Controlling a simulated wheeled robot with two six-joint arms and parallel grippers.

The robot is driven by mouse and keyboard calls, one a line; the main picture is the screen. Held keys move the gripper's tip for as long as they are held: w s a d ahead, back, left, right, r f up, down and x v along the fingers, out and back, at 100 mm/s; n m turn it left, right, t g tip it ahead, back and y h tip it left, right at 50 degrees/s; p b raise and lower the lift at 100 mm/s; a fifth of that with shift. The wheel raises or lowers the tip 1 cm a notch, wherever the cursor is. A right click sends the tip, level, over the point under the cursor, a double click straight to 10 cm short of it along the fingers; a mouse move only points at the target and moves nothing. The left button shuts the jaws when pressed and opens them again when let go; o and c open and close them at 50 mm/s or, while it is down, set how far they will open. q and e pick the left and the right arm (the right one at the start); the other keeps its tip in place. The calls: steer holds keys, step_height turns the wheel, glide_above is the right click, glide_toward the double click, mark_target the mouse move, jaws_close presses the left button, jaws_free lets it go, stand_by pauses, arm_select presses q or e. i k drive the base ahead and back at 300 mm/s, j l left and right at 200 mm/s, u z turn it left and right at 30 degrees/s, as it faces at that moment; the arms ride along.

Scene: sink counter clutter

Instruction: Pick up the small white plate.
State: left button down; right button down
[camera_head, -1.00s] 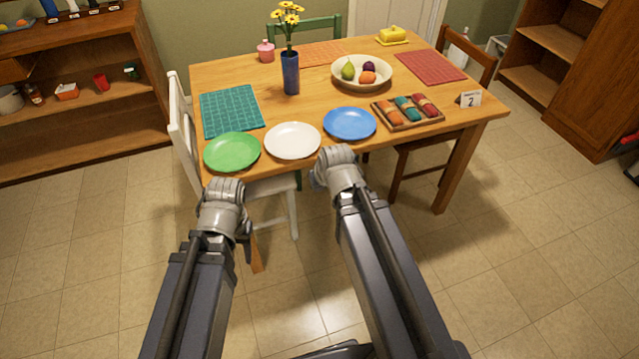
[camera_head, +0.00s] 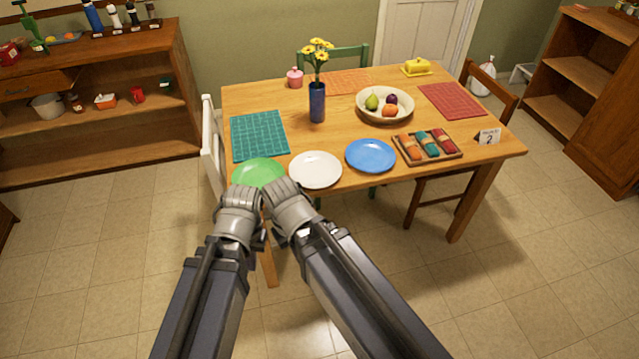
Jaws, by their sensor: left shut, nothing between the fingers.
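The small white plate (camera_head: 316,170) lies flat near the table's front edge, between a green plate (camera_head: 258,171) and a blue plate (camera_head: 371,156). My left gripper (camera_head: 258,239) is shut and empty, mostly hidden by its own wrist, below and left of the white plate in the picture. My right arm's wrist is just to its right and overlaps the front of the green plate in the picture; its fingers are hidden. No contact with the white plate is visible.
The wooden table (camera_head: 340,135) also carries a vase of yellow flowers (camera_head: 317,100), a fruit bowl (camera_head: 370,112), a tray of rolled cloths (camera_head: 445,156) and a number card (camera_head: 488,137). A white chair (camera_head: 211,140) stands at the left. The floor at right is open.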

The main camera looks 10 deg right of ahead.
mark_target(313, 169)
steer(key=l+u, duration=0.15)
steer(key=u, duration=0.2)
steer(key=l+u, duration=0.6)
steer(key=l, duration=0.4)
steer(key=k+l+u, duration=0.1)
steer(key=l+u, duration=0.15)
steer(key=l, duration=0.5)
steer(key=k+l, duration=0.1)
steer(key=l, duration=0.45)
steer(key=k+l, duration=0.1)
steer(key=l, duration=0.45)
steer(key=l+u, duration=0.1)
steer(key=l, duration=0.4)
steer(key=k+l, duration=0.2)
steer(key=l, duration=0.35)
